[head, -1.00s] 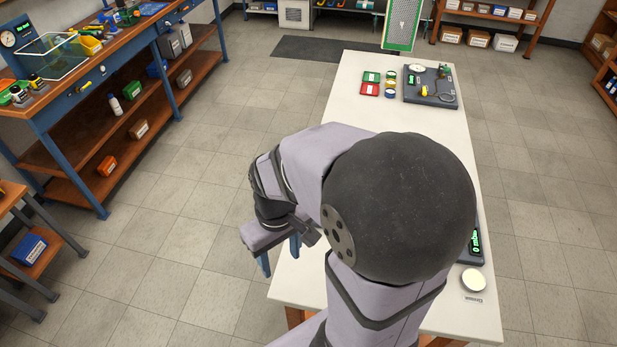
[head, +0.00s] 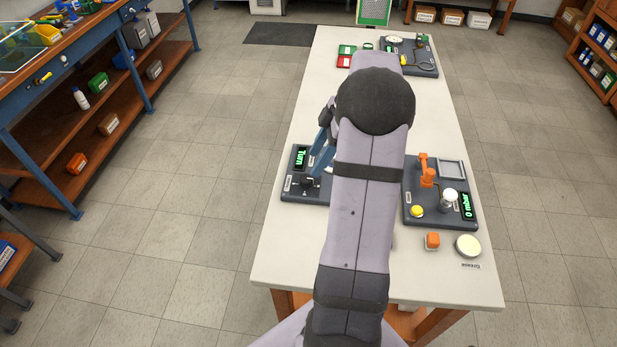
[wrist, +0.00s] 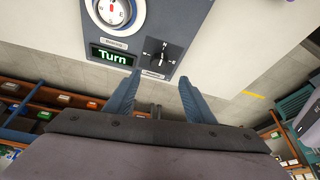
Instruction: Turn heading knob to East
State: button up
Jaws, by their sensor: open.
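The heading knob (wrist: 160,58) is black and sits on a dark grey panel (wrist: 141,30), with N, W and E letters around it. Which way its pointer faces is too small to tell. A green "Turn" display (wrist: 114,56) is beside it. A round dial (wrist: 115,12) with a red marking is above the display. My gripper (wrist: 157,78) is open, its two blue fingers apart, with the knob in line with the gap just beyond the tips. In the head view the blue fingers (head: 321,160) reach down by the knob (head: 310,183). The dial is hidden there by my arm.
A second panel (head: 412,207) with an orange lever, a yellow button and a "0 mbar" display stands to the right. Another panel (head: 428,66) is at the table's far end.

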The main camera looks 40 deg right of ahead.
aim_at(306, 178)
jog(key=shift+p+x, duration=1.2)
jog(key=shift+x, duration=2.5)
jog(key=shift+d, duration=0.15)
jog(key=c, duration=1.1)
jog(key=shift+o, duration=0.2)
jog(key=shift+b, duration=0.45)
